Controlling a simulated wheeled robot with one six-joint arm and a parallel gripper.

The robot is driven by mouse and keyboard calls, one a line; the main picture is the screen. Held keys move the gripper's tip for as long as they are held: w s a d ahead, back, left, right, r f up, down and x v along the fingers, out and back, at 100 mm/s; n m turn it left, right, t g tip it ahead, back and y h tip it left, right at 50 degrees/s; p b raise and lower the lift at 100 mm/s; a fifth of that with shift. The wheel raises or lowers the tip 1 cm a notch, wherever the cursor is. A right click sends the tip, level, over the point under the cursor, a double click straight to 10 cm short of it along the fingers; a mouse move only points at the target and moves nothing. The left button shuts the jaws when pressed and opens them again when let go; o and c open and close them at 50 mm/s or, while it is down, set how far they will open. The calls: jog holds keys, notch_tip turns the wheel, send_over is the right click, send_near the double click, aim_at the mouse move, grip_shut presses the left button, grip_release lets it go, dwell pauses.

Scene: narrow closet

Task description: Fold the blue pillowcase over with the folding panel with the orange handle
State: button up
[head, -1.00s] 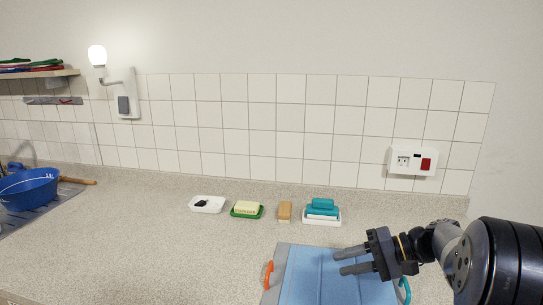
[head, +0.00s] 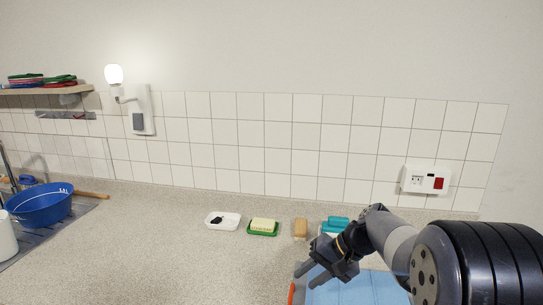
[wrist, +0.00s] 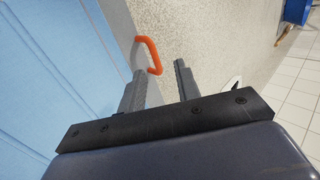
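The blue pillowcase (head: 365,290) lies flat on the folding board at the bottom of the head view; it fills the left of the wrist view (wrist: 50,70). The orange handle (wrist: 152,52) stands at the board's left edge, and a sliver shows in the head view (head: 291,293). My gripper (head: 308,275) is open above the board's left side. The grey panel edge (wrist: 117,18) shows beside the pillowcase.
Behind the board stand a white dish (head: 223,221), a green butter dish (head: 263,228), a tan block (head: 301,228) and a teal sponge stack (head: 335,223), partly behind my arm. A blue bowl (head: 42,206) is at far left. The counter left of the board is clear.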

aim_at(291, 292)
jog(key=a+h, duration=0.1)
jog(key=a+f+h+p, duration=0.1)
jog(key=f+h, duration=0.1)
jog(key=shift+w+a+g+p, duration=0.25)
jog(key=shift+a+g+p, duration=0.05)
jog(key=shift+a+p, duration=0.1)
jog(key=shift+w+a+f+h+p, duration=0.1)
jog(key=shift+a+f+h+p, duration=0.15)
jog(key=shift+f+h, duration=0.3)
jog(key=shift+a+f+h+p, duration=0.15)
jog(key=shift+a+f+h, duration=0.15)
jog(key=shift+f+h, duration=0.25)
jog(key=shift+r, duration=0.1)
